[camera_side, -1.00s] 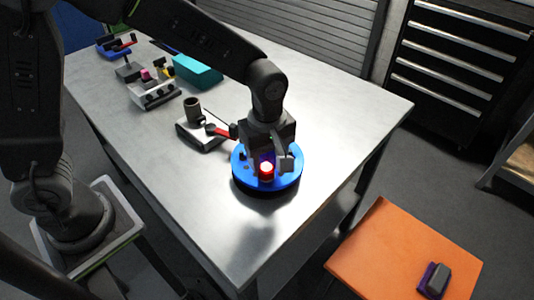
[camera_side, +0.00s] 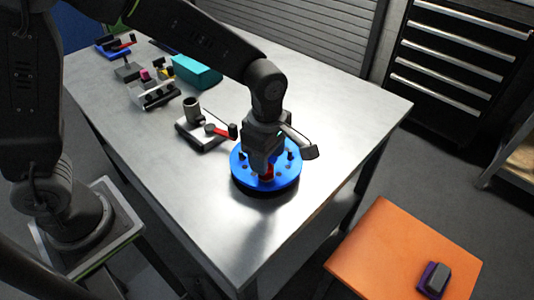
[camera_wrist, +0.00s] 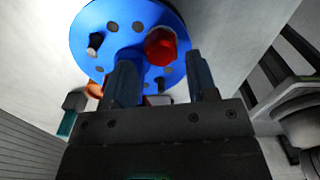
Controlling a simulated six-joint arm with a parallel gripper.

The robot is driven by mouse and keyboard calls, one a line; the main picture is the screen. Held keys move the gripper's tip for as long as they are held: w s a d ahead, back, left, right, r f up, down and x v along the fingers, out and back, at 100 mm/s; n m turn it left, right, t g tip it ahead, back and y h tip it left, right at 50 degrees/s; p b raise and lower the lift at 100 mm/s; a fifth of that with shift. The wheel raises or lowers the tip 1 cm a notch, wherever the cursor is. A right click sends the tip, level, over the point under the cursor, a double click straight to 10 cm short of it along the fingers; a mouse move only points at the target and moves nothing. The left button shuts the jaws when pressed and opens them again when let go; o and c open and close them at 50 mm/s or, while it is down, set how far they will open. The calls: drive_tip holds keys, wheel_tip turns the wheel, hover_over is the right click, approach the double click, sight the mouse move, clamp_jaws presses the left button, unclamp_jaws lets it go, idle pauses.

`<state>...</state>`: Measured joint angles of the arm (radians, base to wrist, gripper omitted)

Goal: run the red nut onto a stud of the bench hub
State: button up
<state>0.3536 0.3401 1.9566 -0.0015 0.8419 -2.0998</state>
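The blue round bench hub (camera_side: 291,175) lies near the front of the metal table, with dark studs and holes on its face; it also fills the top of the wrist view (camera_wrist: 84,20). The red nut (camera_wrist: 160,46) stands on the hub face, and in the side view (camera_side: 267,173) it shows partly below my gripper. My gripper (camera_wrist: 160,60) points down over the hub. Its two fingers are apart, one on each side of the nut in the picture, with visible gaps. Whether a stud is inside the nut is hidden.
A grey fixture with an upright cylinder and red lever (camera_side: 203,133) stands left of the hub. Farther back are a teal box (camera_side: 197,72) and small fixtures (camera_side: 153,92). An orange table (camera_side: 390,250) stands at right. The table right of the hub is clear.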

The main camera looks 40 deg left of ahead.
drive_tip(key=shift+s+a+f, duration=0.1)
drive_tip(key=shift+a+f, duration=0.05)
drive_tip(key=shift+f, duration=0.1)
drive_tip(key=shift+f, duration=1.6)
drive_tip(key=shift+c, duration=0.3)
